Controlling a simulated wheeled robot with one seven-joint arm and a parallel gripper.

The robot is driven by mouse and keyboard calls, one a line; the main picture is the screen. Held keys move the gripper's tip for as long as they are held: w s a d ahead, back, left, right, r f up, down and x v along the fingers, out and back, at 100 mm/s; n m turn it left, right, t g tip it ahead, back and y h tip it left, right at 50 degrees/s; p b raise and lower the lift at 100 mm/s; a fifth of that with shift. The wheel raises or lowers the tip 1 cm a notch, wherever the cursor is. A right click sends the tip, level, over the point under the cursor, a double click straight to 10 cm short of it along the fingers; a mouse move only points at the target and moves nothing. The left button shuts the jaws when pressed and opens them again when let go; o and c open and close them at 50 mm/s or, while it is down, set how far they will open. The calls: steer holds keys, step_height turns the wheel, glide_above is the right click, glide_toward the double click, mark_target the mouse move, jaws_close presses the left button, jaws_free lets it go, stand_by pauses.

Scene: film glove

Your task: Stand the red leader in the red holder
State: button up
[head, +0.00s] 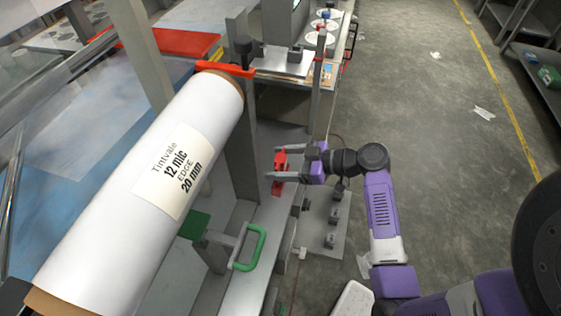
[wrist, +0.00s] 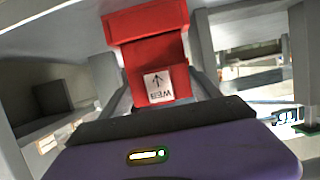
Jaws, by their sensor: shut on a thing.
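The red leader (head: 281,159) is a small red piece between the fingers of my gripper (head: 279,163), which is shut on it. It is held in the air beside the machine frame. In the wrist view the leader (wrist: 148,50) has a wide top and a narrower body with a white label (wrist: 158,87), an arrow and letters like "WEB". The label's text appears upside down from here. The leader's far side is hidden.
A large white film roll (head: 120,215) lies along the left, with a red bracket (head: 226,69) at its far end. A green handle (head: 248,250) sticks out below my gripper. A grey post (head: 241,125) stands left of my gripper. The floor at right (head: 440,130) is mostly clear.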

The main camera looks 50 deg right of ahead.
mark_target(281, 169)
steer(key=shift+f+b, duration=1.35)
steer(key=shift+f, duration=0.15)
steer(key=o, duration=1.5)
steer(key=v, duration=0.7)
steer(key=shift+s+d+r, duration=0.1)
steer(key=shift+s+r, duration=0.05)
steer(key=shift+s, duration=0.2)
